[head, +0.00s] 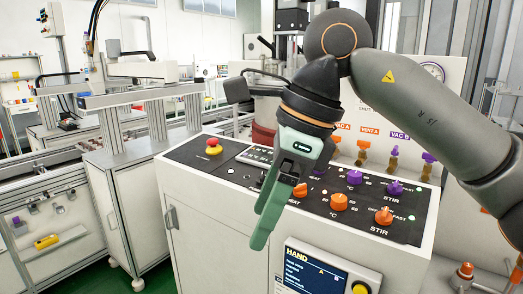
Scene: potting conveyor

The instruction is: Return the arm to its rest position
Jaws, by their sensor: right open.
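My right arm comes in from the right edge and bends over at the top. Its green right gripper (261,226) hangs downward over the front of the control panel (190,152). The fingers are open and I see nothing between them. They cover part of the panel and its front edge. I cannot tell whether the fingertips touch the cabinet (205,235) or hang in front of it. My left gripper is out of view.
The panel carries a red stop button (213,146), purple knobs (354,177) and orange knobs (339,202). Valve handles (363,144) stand behind. A HAND screen (315,272) is at the lower front. A railed bench (145,95) stands at left.

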